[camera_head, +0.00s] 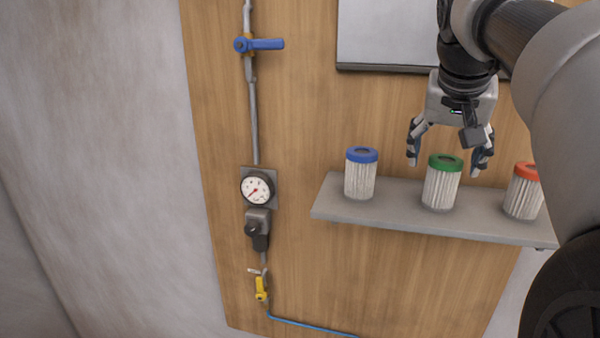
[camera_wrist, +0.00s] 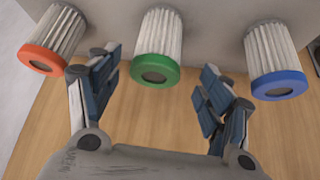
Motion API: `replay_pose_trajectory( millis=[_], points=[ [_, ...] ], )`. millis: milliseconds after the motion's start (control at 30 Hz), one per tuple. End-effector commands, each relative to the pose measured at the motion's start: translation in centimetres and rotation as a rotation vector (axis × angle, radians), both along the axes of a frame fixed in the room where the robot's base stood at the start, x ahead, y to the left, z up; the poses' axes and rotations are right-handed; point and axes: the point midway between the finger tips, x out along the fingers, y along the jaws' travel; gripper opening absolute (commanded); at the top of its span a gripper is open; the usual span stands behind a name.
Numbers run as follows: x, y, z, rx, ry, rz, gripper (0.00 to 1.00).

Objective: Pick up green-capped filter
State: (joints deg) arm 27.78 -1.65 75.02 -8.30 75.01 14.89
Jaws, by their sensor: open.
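The green-capped filter (camera_head: 441,187) stands upright on a grey shelf (camera_head: 390,213), between two other filters. It has a white pleated body and a green ring cap with a dark centre. My gripper (camera_head: 446,168) is open and points down, with its fingers at about the height of the green cap in the head view. In the wrist view, the green-capped filter (camera_wrist: 158,50) shows between and beyond the open fingers of my gripper (camera_wrist: 160,92). Nothing is between the fingertips, and I see no contact with the filter.
A blue-capped filter (camera_head: 361,178) stands to the left and an orange-capped filter (camera_head: 522,195) to the right on the shelf. A wooden panel (camera_head: 310,120) carries a pipe with a blue valve handle (camera_head: 262,44), a gauge (camera_head: 257,190) and a yellow valve handle (camera_head: 261,289).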

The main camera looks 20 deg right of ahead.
Motion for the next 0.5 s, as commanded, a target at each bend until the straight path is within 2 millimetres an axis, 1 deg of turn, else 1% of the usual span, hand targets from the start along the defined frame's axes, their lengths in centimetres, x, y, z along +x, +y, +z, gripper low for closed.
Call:
replay_pose_trajectory(
  millis=[33, 167, 233, 400, 500],
  points=[
    [0.2, -0.2, -0.5, 0.001, 0.001, 0.0, 0.72],
    [0.4, -0.4, -1.0, 0.0, 0.0, 0.0, 0.72],
    [0.4, -0.6, -1.6, 0.001, 0.002, -0.001, 0.72],
    [0.6, -1.3, -4.2, 0.002, 0.002, -0.001, 0.72],
    [1.3, -1.8, -5.1, 0.0, 0.001, -0.001, 0.72]
  ],
)
